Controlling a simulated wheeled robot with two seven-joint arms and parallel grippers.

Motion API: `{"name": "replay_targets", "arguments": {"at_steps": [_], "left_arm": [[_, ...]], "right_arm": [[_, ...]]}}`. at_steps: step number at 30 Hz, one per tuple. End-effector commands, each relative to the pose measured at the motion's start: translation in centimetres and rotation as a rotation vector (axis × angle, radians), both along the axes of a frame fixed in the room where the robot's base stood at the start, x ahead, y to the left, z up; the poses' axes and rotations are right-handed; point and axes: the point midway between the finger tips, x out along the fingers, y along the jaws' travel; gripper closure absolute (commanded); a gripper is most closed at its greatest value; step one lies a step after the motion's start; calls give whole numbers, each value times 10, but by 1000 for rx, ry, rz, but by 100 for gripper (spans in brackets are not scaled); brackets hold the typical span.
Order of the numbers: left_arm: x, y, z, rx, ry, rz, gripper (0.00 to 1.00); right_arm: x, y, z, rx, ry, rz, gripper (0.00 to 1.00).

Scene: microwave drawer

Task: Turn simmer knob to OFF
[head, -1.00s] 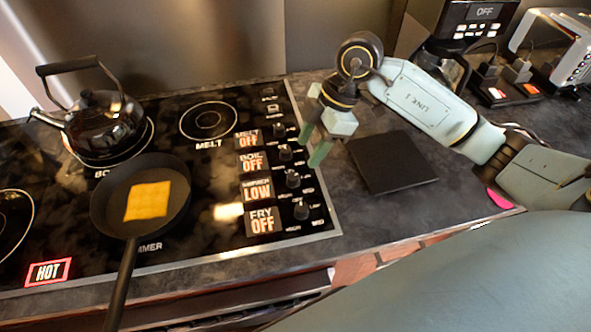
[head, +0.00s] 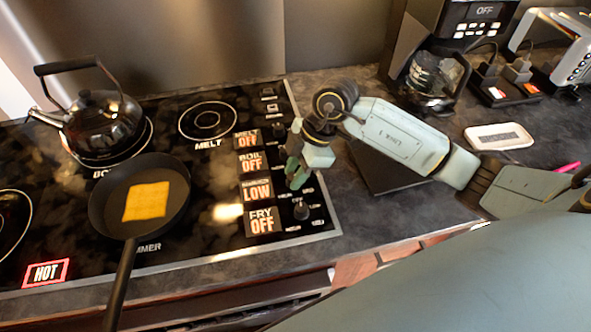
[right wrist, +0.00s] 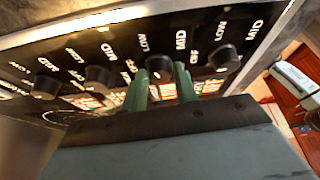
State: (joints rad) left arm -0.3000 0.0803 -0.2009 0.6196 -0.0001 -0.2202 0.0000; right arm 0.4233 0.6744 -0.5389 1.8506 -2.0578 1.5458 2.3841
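The simmer display (head: 257,190) on the cooktop's control panel reads LOW in the head view. The simmer knob (right wrist: 159,68) is a round black knob, third from the left in the right wrist view. In the head view my right gripper covers it. My right gripper (head: 294,179) is over the knob column. In the right wrist view its two green fingers (right wrist: 161,80) stand on either side of the simmer knob, with a small gap showing at each side. Whether the fingertips reach down around it is hard to tell. My left gripper is not in view.
The fry knob (head: 301,210) sits close in front of the gripper. The melt, boil and fry displays read OFF. A pan (head: 110,205) with a yellow slice and a black kettle (head: 104,125) stand on the cooktop. A dark square plate (head: 375,170) lies below my right arm.

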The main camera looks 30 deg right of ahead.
Motion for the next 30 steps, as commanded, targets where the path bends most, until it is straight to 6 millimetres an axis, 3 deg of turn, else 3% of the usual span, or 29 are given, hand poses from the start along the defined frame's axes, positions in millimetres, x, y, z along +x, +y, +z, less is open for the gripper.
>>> {"name": "replay_targets", "arguments": {"at_steps": [1,6,17,30], "left_arm": [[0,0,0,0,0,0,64],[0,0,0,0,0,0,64],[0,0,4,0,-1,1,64],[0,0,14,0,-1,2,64]], "right_arm": [[0,0,0,0,0,0,78],[0,0,0,0,0,0,96],[1,-1,1,-2,1,73,96],[4,-1,2,-2,0,430,96]]}}
